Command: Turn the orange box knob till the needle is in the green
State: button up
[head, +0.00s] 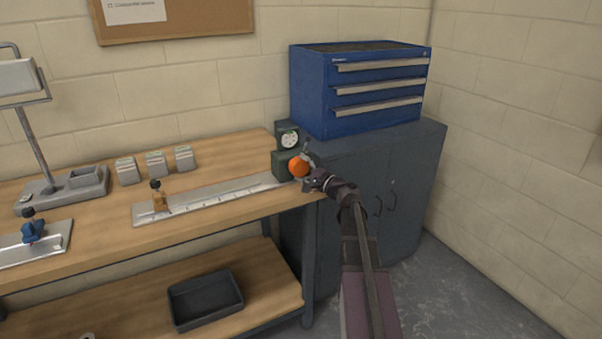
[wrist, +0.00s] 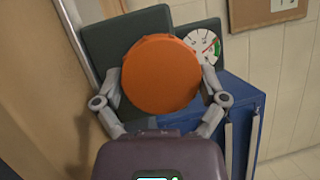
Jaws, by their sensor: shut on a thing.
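The orange knob (head: 298,167) is on the front of a dark green box (head: 283,163) at the right end of the workbench. In the wrist view the knob (wrist: 162,76) is a large orange disc between the two grey fingers of my gripper (wrist: 164,80). My gripper (head: 308,172) is shut on the knob, one finger on each side. A round white dial (head: 289,138) stands above the knob. In the wrist view the dial (wrist: 197,43) is partly hidden by the knob. Green and red marks show at its right side, but I cannot make out where the needle points.
A blue drawer chest (head: 325,97) stands on a grey cabinet (head: 410,165) behind and right of the box. A metal ruled rail (head: 215,196) with a small clamp (head: 159,197) lies left of it. A lamp (head: 38,140) stands far left. Floor on the right is clear.

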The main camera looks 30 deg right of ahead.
jog(key=shift+m, duration=0.6)
jog(key=shift+t, duration=0.3)
jog(key=o, duration=0.8)
